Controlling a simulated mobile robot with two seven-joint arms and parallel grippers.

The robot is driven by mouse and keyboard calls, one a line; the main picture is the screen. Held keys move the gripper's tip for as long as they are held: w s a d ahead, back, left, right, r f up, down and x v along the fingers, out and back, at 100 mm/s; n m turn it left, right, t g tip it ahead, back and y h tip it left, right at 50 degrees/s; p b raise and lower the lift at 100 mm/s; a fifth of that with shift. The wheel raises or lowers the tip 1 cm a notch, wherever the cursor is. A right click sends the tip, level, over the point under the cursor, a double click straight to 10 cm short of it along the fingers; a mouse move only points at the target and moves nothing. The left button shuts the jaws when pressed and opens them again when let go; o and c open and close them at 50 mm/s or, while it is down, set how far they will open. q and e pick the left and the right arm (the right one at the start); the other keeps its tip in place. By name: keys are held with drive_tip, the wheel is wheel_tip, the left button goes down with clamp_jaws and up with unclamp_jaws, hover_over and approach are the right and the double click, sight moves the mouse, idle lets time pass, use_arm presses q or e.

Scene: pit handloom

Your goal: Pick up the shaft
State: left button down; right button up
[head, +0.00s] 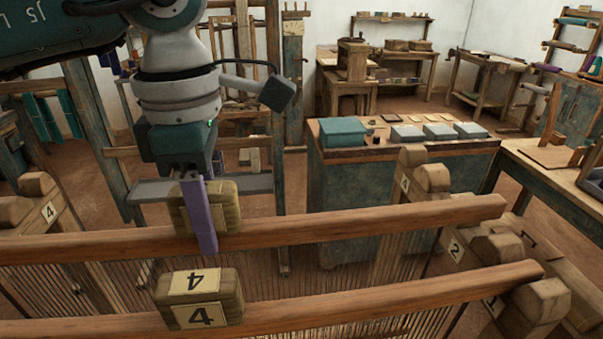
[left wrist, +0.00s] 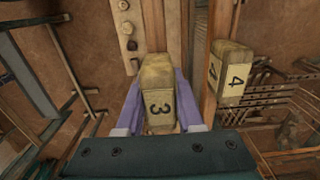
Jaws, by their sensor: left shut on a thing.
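A wooden shaft (head: 350,223) runs across the head view, with heddle cords hanging below it. My left gripper (head: 200,218) comes down from above with purple fingers, shut on this block from both sides. In the left wrist view both fingers of the gripper (left wrist: 158,108) flank the block. A nearer shaft (head: 400,300) carries a block marked 4 (head: 200,300), apart from the gripper. My right gripper is not in view.
Numbered wooden supports stand at the right, one marked 4 (head: 413,170) and one marked 2 (head: 458,248), and at the left (head: 45,205). A blue cabinet (head: 400,190) with boxes on top stands behind the shafts. Upright loom posts (head: 95,130) are close behind my left arm.

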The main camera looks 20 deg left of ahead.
use_arm(q)
wheel_tip(320, 180, up, 17)
drive_tip(key=p, duration=0.9)
drive_tip(key=shift+f+p, duration=0.15)
drive_tip(key=shift+p, duration=0.25)
